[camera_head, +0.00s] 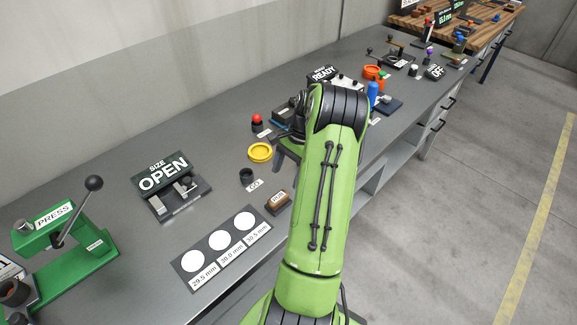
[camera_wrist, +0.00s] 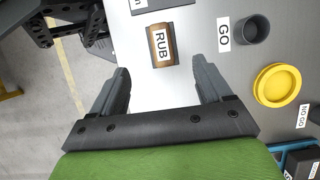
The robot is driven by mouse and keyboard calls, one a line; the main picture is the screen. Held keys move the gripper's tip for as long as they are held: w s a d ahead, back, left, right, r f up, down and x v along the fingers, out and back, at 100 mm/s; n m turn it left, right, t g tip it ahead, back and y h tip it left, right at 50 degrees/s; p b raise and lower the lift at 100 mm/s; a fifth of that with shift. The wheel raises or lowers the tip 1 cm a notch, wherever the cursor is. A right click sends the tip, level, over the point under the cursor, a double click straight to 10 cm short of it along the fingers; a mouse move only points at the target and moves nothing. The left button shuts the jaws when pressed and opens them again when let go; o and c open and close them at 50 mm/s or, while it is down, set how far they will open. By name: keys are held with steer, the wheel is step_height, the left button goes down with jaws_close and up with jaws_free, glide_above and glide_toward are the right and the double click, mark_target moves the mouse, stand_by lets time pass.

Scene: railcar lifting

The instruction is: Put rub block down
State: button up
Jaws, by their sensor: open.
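The rub block (camera_head: 278,202) is a small brown block with a white RUB label, lying on the grey bench near its front edge. In the wrist view the rub block (camera_wrist: 162,46) lies beyond my fingertips, roughly ahead of the gap between them and not touched by either. My gripper (camera_wrist: 158,75) is open and empty, its two dark fingers spread wide. In the head view my green arm covers most of the gripper (camera_head: 284,150), with only part of a dark finger showing.
A dark GO cup (camera_head: 247,176), a yellow ring dish (camera_head: 260,152) and a red button (camera_head: 257,121) stand behind the block. A size card with white circles (camera_head: 220,240) lies left of it. The OPEN gauge (camera_head: 168,183) and green press (camera_head: 65,240) are farther left.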

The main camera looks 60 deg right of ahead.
steer(key=w+a+r+n+h, duration=0.25)
steer(key=a+r+n, duration=0.25)
steer(key=a+r, duration=0.45)
steer(key=w+a+r+n+h, duration=0.25)
steer(key=a+r+n, duration=0.25)
steer(key=a+r, duration=0.45)
steer(key=s+a+n+t, duration=0.4)
steer(key=s+a+n, duration=0.6)
steer(key=a, duration=0.5)
steer(key=s, duration=0.2)
steer(key=shift+s+a+r+n+t+y, duration=0.15)
steer(key=shift+s+r+n+t+y, duration=0.15)
steer(key=shift+s, duration=0.1)
